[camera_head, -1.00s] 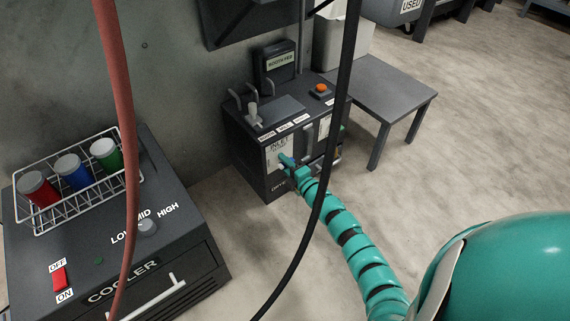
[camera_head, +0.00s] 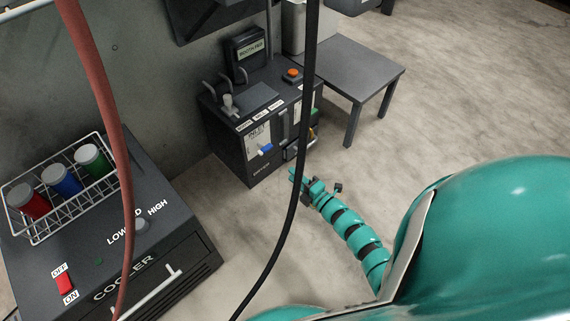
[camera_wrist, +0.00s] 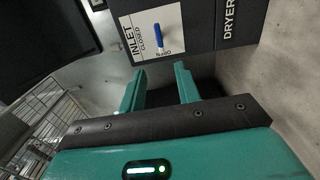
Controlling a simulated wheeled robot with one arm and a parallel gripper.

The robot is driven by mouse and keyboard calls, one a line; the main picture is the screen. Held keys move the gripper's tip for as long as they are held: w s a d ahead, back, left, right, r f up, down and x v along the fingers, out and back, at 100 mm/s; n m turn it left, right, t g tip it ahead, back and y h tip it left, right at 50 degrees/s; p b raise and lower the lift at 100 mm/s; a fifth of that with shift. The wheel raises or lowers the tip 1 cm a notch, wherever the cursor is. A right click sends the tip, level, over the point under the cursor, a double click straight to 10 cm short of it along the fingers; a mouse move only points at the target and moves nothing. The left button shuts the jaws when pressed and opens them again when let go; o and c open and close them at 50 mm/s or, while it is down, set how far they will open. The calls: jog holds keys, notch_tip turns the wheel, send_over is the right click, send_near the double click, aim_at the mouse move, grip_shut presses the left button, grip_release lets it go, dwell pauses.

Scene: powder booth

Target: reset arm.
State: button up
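My teal gripper (camera_head: 300,179) is in front of and below the dryer (camera_head: 240,172), apart from it, with the teal arm reaching back to the lower right. In the wrist view the two fingers of my gripper (camera_wrist: 159,70) are spread apart with nothing between them. Beyond them is the dryer's inlet panel with a blue-handled lever (camera_wrist: 157,38), which also shows in the head view (camera_head: 265,149). The panel reads INLET and CLOSED beside the lever.
A cooler (camera_head: 160,245) stands at the left with a wire rack (camera_head: 38,238) of red, blue and green jars on top. A grey table (camera_head: 365,72) stands right of the dryer. Red (camera_head: 105,110) and black (camera_head: 300,150) hoses hang across the view. Floor on the right is clear.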

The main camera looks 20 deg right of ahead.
jog(key=shift+v, duration=0.85)
